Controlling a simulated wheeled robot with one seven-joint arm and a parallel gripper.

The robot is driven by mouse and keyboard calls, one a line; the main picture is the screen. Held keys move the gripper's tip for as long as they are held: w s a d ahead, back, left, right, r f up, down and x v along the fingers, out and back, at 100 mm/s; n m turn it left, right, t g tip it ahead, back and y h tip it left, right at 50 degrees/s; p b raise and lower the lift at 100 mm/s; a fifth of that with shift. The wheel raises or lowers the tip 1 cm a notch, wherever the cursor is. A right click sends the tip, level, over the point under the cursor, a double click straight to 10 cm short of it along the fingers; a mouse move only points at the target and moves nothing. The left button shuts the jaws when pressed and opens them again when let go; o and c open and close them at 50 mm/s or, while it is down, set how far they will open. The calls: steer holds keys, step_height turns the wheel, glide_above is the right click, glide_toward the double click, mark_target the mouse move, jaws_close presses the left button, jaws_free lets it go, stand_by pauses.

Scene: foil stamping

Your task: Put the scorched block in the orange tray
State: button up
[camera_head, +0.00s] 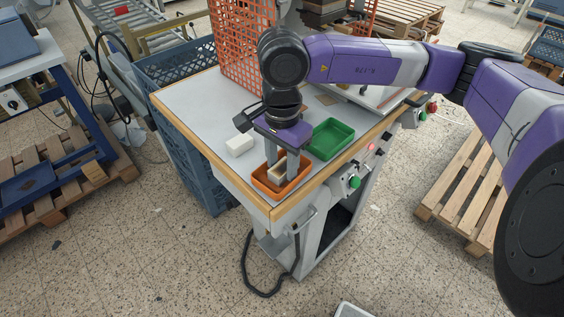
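The orange tray (257,183) sits at the front corner of the grey worktable. My gripper (281,170) points down over it, with its fingers apart and their tips down in the tray. A small pale wooden block (277,173) with a darker brown part shows between the fingertips, inside the tray's outline. I cannot tell whether the fingers press on it or whether it rests on the tray floor. The fingers hide part of it. Any scorch mark is too small to make out clearly.
A green tray (332,137), seemingly empty, stands right of my gripper. A white block (239,145) lies to the left on the table. An orange mesh panel (240,50) rises at the back. A control panel with a green button (355,182) is on the front side.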

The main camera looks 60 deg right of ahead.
mark_target(282, 167)
steer(key=shift+r+p, duration=0.25)
steer(key=shift+p, duration=0.1)
steer(key=shift+r+b, duration=0.3)
steer(key=shift+r, duration=0.05)
step_height(282, 167, up, 11)
steer(key=b, duration=0.2)
